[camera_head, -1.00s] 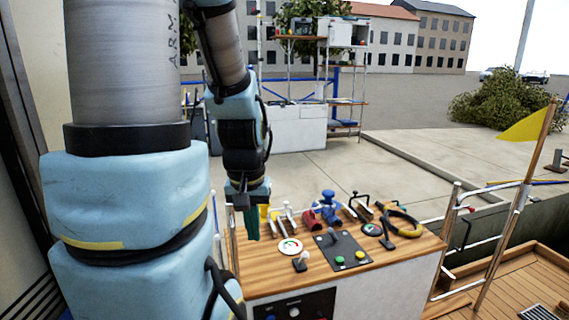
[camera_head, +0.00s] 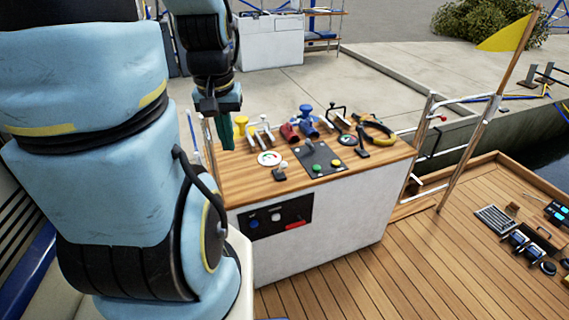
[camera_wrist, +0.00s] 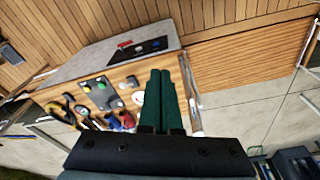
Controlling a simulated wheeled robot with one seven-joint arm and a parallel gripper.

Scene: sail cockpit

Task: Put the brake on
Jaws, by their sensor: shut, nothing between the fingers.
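My gripper (camera_head: 226,138) is shut and empty, with its dark green fingers pointing down at the back left of the wooden console top (camera_head: 235,185). In the wrist view its fingers (camera_wrist: 160,75) lie side by side over the console edge. No part is clearly labelled as the brake. The console top carries a black plate (camera_head: 318,160) with a grey lever, a green button and a yellow button. Behind it are white-handled levers (camera_head: 266,131), a red part (camera_head: 289,132) and a blue part (camera_head: 307,117). A black front panel (camera_head: 270,228) holds knobs and a red piece (camera_head: 295,225).
A white dial (camera_head: 269,158) and a small white-knobbed lever (camera_head: 281,171) are near the front left. Metal rails (camera_head: 425,130) flank the console.

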